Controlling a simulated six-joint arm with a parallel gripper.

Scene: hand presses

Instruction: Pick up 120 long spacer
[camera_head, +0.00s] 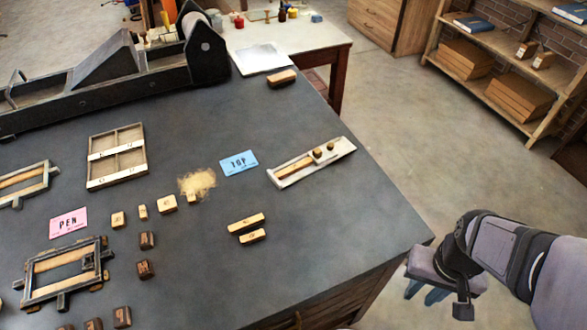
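Two long wooden bars lie side by side near the middle of the dark table, a longer-looking upper one (246,223) and a lower one (252,237). Both look like spacers; their markings are too small to read, so I cannot tell which is the 120 long spacer. My gripper (426,294) hangs past the table's right edge, over the floor and well apart from the bars. Its bluish fingers point down and look apart, with nothing seen between them. They are partly hidden by the gripper body.
Small wooden blocks (167,203) and a sawdust pile (198,183) lie left of the bars. A pale wooden tray (345,148), a blue card (239,162) and a metal frame (38,289) are nearby. The table right of the bars is clear.

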